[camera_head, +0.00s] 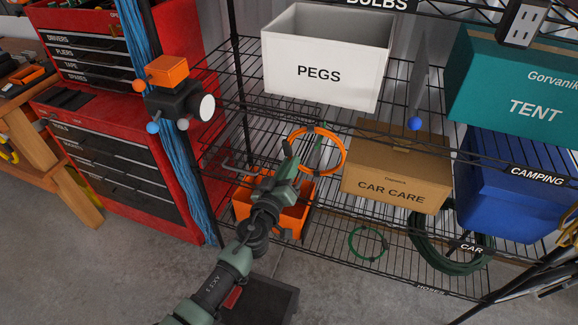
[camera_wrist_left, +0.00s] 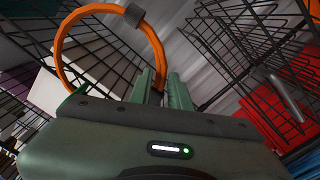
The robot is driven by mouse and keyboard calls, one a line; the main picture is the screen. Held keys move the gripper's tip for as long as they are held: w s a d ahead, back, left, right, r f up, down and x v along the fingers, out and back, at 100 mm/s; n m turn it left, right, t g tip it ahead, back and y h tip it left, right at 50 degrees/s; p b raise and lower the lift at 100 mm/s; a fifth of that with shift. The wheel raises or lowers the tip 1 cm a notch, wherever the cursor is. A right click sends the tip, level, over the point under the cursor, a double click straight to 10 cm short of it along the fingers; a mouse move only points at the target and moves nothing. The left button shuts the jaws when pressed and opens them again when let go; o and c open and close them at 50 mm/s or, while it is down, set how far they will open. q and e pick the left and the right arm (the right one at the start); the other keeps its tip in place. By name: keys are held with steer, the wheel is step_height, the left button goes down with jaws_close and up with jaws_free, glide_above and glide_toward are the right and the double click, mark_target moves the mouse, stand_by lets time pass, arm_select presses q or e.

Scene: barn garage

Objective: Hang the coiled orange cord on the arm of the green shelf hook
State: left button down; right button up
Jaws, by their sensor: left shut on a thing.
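The coiled orange cord (camera_head: 340,153) is a ring that stands up from my left gripper (camera_head: 291,160), in front of the wire shelves. The gripper is shut on its edge. In the left wrist view the cord (camera_wrist_left: 66,69) rises above the fingers (camera_wrist_left: 165,88) and has a grey band at its top. My right gripper is out of view.
A white PEGS bin (camera_head: 325,76) stands above the cord and a CAR CARE box (camera_head: 390,186) to its right. An orange bin (camera_head: 294,215) is below my gripper. Blue cables (camera_head: 174,130) run down the left shelf post.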

arm_select(q)
steer(key=shift+r, duration=0.1)
steer(key=c, duration=1.2)
jaws_free()
steer(key=shift+c, duration=0.2)
steer(key=shift+s, duration=0.1)
